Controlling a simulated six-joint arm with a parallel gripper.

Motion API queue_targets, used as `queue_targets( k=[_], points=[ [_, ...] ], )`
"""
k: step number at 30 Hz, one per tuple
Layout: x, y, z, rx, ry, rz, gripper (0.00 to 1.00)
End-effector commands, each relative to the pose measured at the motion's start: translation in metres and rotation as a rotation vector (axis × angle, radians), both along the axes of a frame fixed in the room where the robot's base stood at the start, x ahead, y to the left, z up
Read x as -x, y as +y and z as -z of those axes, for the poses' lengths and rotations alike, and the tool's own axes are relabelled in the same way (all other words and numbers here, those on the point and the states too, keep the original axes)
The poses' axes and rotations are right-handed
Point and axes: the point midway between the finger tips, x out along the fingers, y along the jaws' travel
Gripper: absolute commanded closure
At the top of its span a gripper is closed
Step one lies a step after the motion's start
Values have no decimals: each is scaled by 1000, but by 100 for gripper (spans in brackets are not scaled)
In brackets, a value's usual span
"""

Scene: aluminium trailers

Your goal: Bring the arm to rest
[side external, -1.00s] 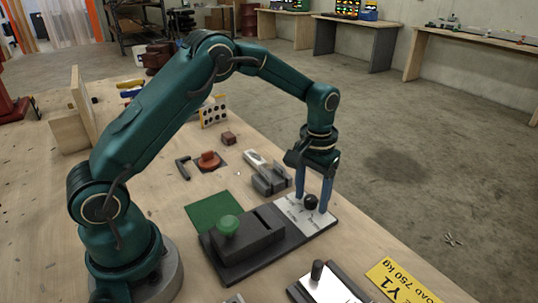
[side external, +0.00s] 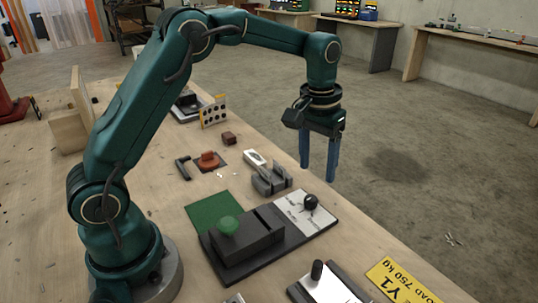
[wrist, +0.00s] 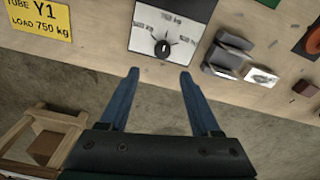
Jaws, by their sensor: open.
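My gripper (side external: 318,165) is open and empty. It hangs with its blue fingers pointing down, above and beyond the far right edge of the bench. In the side view it is clear of the black knob (side external: 311,201) on the white dial plate (side external: 292,212). In the wrist view the gripper (wrist: 160,75) has its two fingers spread apart with nothing between them. The dial knob (wrist: 162,48) shows there just past the fingertips, its pointer on the white plate (wrist: 142,38). The small dial lettering is too small to read surely.
A wooden upright board (side external: 84,108) stands at the left. Air around my gripper is free.

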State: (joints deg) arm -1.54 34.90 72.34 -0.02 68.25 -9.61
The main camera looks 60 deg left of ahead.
Motion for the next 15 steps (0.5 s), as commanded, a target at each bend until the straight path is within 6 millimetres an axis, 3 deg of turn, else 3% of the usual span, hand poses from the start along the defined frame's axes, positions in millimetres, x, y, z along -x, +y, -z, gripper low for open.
queue_targets(
  k=[1, 6, 15],
  points=[
    [3, -1, -17, -1, -36, 2, 36],
    [29, -3, -65, -4, -140, 15, 36],
    [96, -7, -108, -16, -296, 61, 36]
  ],
)
